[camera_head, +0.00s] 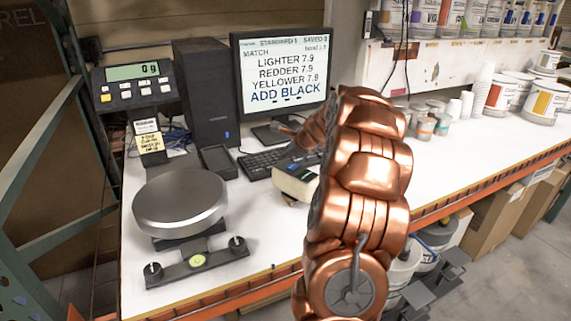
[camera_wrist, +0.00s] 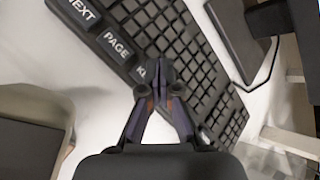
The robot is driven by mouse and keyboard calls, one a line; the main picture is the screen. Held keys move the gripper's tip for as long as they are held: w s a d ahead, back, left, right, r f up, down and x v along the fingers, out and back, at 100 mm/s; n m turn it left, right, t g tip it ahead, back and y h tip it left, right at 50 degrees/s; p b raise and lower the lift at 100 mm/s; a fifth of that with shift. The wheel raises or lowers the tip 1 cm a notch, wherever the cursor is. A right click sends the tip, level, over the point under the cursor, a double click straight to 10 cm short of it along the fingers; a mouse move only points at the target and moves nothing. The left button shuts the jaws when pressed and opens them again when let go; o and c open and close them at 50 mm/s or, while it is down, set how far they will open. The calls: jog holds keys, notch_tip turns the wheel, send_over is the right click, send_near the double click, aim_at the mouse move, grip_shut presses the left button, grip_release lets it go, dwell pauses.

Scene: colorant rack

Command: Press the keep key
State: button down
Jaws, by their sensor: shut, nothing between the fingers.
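The black keyboard (camera_head: 262,162) lies on the white bench in front of the monitor. In the wrist view the keyboard (camera_wrist: 185,55) has large keys along one edge, labelled NEXT (camera_wrist: 84,12), PAGE (camera_wrist: 117,44) and one starting with K, the keep key (camera_wrist: 140,72). My gripper (camera_wrist: 164,78) is shut and empty, with its fingertips just right of the visible K and covering the rest of that label. I cannot tell whether the tips touch the key. In the head view my copper arm reaches over the keyboard, and its fingertips are hard to make out.
The monitor (camera_head: 283,78) reads "ADD BLACK" with lighter, redder and yellower 7.9.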

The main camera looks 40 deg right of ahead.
jog(key=shift+f, duration=0.15)
jog(key=shift+f, duration=0.3)
jog(key=shift+f, duration=0.3)
dwell(0.8)
dwell(0.4)
jog(key=shift+r+p, duration=0.8)
jog(key=shift+p, duration=0.3)
notch_tip(320, 180, up, 5)
jog(key=p, duration=0.4)
jog(key=shift+p, duration=0.4)
jog(key=shift+s, duration=0.1)
